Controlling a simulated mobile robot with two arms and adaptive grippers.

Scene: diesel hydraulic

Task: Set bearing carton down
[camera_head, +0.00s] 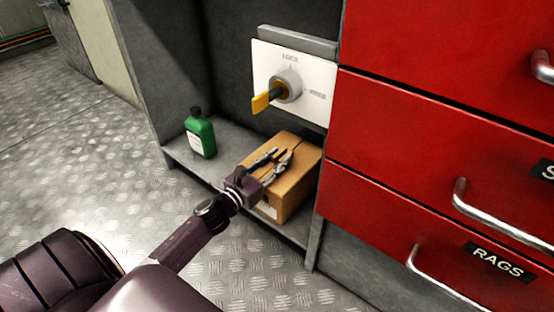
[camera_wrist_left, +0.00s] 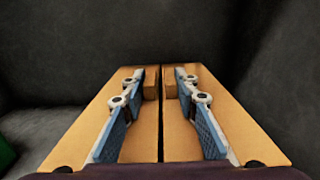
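The bearing carton (camera_head: 299,187) is a tan cardboard box in the low grey bay, at or just above its floor; I cannot tell if there is a gap beneath it. My left gripper (camera_head: 275,158) reaches over its top from the front. In the left wrist view, the carton (camera_wrist_left: 95,125) has a dark seam along its middle and a small raised brown block. The two fingertips (camera_wrist_left: 160,80) stand on either side of this block and appear to press on it. The carton's near face is partly hidden by the gripper. My right gripper is not in view.
A green bottle (camera_head: 201,135) with a dark cap stands left of the carton on the bay floor (camera_head: 178,152). A white switch panel (camera_head: 316,78) with a yellow-handled knob (camera_head: 265,100) is above. Red drawers (camera_head: 420,130) with metal handles adjoin on the right.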

